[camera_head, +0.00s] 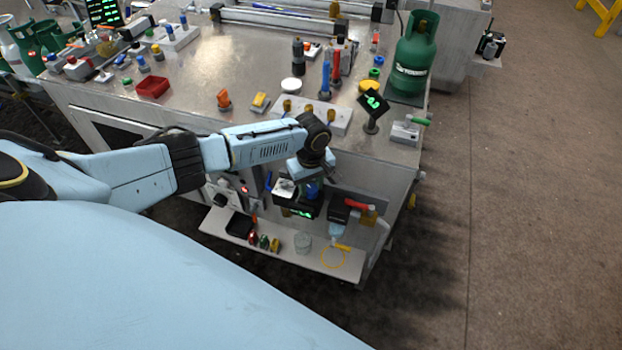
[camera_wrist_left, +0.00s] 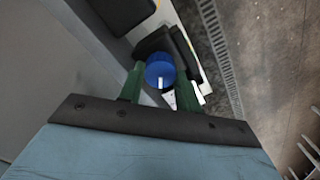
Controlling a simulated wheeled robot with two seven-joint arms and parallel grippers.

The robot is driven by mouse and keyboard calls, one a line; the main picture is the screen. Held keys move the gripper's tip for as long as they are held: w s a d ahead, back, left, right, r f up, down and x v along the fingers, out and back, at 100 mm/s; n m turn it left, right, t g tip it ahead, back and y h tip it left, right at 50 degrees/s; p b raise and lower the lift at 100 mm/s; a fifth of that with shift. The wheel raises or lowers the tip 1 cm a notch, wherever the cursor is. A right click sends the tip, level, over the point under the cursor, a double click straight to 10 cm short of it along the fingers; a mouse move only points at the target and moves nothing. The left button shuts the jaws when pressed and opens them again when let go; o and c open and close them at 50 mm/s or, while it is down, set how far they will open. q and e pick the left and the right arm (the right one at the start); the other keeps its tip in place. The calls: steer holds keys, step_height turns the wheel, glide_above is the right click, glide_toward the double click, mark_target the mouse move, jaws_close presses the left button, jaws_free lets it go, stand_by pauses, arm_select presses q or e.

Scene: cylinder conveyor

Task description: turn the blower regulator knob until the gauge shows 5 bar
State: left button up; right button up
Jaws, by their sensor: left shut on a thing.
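A blue regulator knob (camera_wrist_left: 159,69) with a white mark sits between the two green fingers of my left gripper (camera_wrist_left: 161,80) in the left wrist view. The white mark points toward the bottom of that picture. The gripper is shut on the knob. In the head view my left gripper (camera_head: 306,180) reaches down at the table's front side, and the blue knob (camera_head: 313,189) shows just beside it. A dark box with a green lit readout (camera_head: 301,212) sits just below; its digits are too small to read. My right gripper is in neither view.
A low shelf (camera_head: 290,256) holds small coloured parts below the knob. A red-handled valve (camera_head: 358,205) is to the right. Above, the tabletop (camera_head: 205,75) carries a green gas bottle (camera_head: 413,60) and a tilted display (camera_head: 373,104). Open floor lies at the right.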

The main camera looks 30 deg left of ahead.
arm_select(q)
steer(key=shift+d+r+m+p, duration=0.1)
steer(key=shift+r+m+p, duration=0.15)
steer(key=shift+m+p, duration=0.95)
steer(key=shift+p, duration=0.2)
steer(key=shift+f+m, duration=0.2)
steer(key=shift+m, duration=0.7)
steer(key=m+p, duration=0.1)
steer(key=m, duration=1.2)
steer(key=shift+w, duration=0.1)
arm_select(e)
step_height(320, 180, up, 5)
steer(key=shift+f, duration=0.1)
arm_select(q)
steer(key=o, duration=1)
steer(key=shift+c, duration=0.2)
